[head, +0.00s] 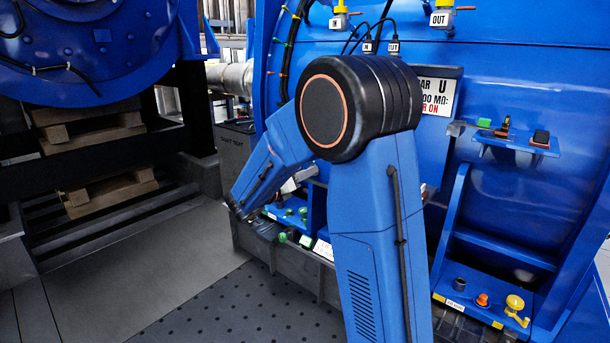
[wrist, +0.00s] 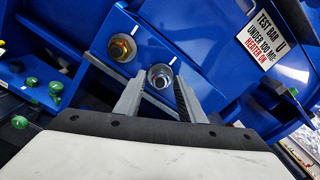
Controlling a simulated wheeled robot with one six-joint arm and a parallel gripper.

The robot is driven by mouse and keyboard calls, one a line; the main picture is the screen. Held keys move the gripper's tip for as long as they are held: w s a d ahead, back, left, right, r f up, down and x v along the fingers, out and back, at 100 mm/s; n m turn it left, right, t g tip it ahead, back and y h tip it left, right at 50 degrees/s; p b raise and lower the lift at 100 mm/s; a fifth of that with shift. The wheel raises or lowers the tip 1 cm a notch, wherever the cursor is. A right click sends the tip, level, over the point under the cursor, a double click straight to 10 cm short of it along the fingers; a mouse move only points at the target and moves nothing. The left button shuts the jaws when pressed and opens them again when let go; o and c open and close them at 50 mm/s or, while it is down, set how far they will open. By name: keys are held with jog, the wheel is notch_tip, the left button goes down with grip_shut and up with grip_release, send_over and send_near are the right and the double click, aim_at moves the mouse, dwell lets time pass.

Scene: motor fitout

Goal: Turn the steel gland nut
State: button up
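The steel gland nut (wrist: 160,76) sits on a blue panel in the wrist view, silver with a dark centre. A brass gland nut (wrist: 121,48) is beside it, up and to the left. My gripper (wrist: 160,88) is open. Its two grey fingers point at the steel nut, one tip to the left and one to the right of it, with a gap between them. I cannot tell how far the tips reach in depth; no contact with the nut shows. In the head view my arm hides the gripper and both nuts.
Green knobs (wrist: 54,88) stand on a ledge left of my fingers. A white label (wrist: 264,38) is on the blue housing at upper right. In the head view, a lower right shelf (head: 462,303) holds an orange part (head: 482,299) and a yellow part (head: 515,304).

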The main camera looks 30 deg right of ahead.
grip_shut()
jog(key=c, duration=0.7)
grip_release()
jog(key=shift+c, duration=0.2)
jog(key=shift+m, duration=0.3)
jog(key=m, duration=1.7)
jog(key=shift+f, duration=0.1)
jog(key=o, duration=1.1)
jog(key=shift+c, duration=0.2)
